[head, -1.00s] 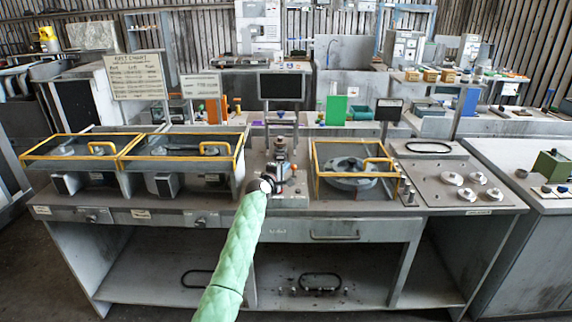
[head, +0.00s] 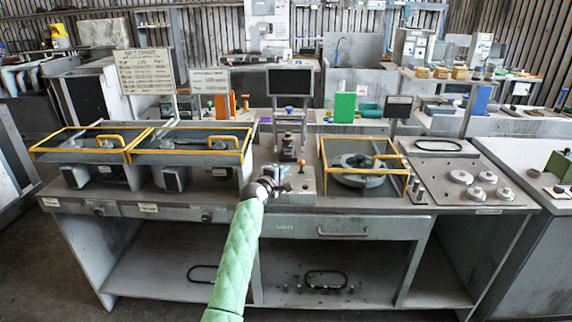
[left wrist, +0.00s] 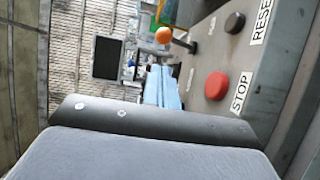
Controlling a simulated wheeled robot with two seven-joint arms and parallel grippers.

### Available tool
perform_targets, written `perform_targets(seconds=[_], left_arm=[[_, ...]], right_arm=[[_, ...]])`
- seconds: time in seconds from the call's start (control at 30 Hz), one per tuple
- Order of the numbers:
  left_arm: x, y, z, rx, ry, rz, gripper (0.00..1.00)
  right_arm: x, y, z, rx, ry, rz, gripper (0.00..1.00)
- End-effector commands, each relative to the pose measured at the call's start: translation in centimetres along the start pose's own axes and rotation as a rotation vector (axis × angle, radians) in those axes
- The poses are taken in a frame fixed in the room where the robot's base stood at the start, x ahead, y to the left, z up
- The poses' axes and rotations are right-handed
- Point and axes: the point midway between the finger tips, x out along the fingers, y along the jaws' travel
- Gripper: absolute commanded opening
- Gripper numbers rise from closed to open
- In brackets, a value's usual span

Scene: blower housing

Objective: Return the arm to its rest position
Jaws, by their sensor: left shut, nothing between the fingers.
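My left arm comes up in a green quilted sleeve in the head view. Its gripper (head: 273,176) is over the front middle of the grey workbench (head: 235,203), just in front of a small control box (head: 297,188). In the left wrist view, the pale blue fingers (left wrist: 161,87) are together with nothing between them. Beside them are a red STOP button (left wrist: 217,86), a dark RESET button (left wrist: 235,22) and an orange ball knob (left wrist: 163,35). I cannot tell from the picture whether the fingers touch the box. My right gripper is out of view.
Two yellow-framed covers (head: 190,152) stand left of the gripper. A yellow-framed cover (head: 364,140) over a round housing (head: 358,178) stands right. A plate with several round parts (head: 460,177) is farther right. A dark monitor (head: 290,82) stands behind. The space before the bench is open.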

Motion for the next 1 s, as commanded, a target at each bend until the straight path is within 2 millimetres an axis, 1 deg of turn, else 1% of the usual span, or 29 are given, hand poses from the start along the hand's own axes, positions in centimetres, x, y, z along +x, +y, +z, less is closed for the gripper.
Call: perform_targets(seconds=[0.07, 0.17, 0.23, 0.33, 0.47, 0.6, 0.67, 0.7, 0.8, 0.87, 1.0], left_arm=[[0.0, 0.0, 0.0, 0.036, -0.001, -0.001, 0.0], [0.0, -0.7, 0.4, 0.136, -0.025, -0.032, 0.0], [-0.1, -1.5, 0.7, 0.24, -0.047, -0.074, 0.0], [-0.5, -1.9, 1.1, 0.403, -0.081, -0.129, 0.0], [-1.4, -1.4, 1.4, 0.616, -0.118, -0.192, 0.0], [-2.9, -0.3, 1.4, 0.844, -0.15, -0.258, 0.0], [-4.0, -0.6, 1.2, 0.937, -0.165, -0.298, 0.0], [-4.9, -1.4, 1.1, 0.997, -0.179, -0.332, 0.0], [-7.1, -3.8, 1.1, 1.095, -0.209, -0.403, 0.0], [-8.3, -5.2, 1.1, 1.137, -0.226, -0.44, 0.0], [-11.4, -9.1, 1.3, 1.212, -0.27, -0.526, 0.0]], right_arm=[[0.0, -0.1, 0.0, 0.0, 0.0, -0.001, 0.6], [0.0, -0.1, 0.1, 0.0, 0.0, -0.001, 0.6], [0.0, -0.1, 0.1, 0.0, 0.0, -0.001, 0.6], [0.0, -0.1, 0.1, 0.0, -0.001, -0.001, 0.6], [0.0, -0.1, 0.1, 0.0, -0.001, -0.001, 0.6], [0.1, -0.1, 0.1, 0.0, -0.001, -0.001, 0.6], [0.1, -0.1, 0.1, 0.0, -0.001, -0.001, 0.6], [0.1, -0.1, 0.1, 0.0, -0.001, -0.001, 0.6], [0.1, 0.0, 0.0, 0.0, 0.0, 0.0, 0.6], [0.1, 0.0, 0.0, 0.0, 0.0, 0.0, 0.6], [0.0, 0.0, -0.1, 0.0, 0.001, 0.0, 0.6]])
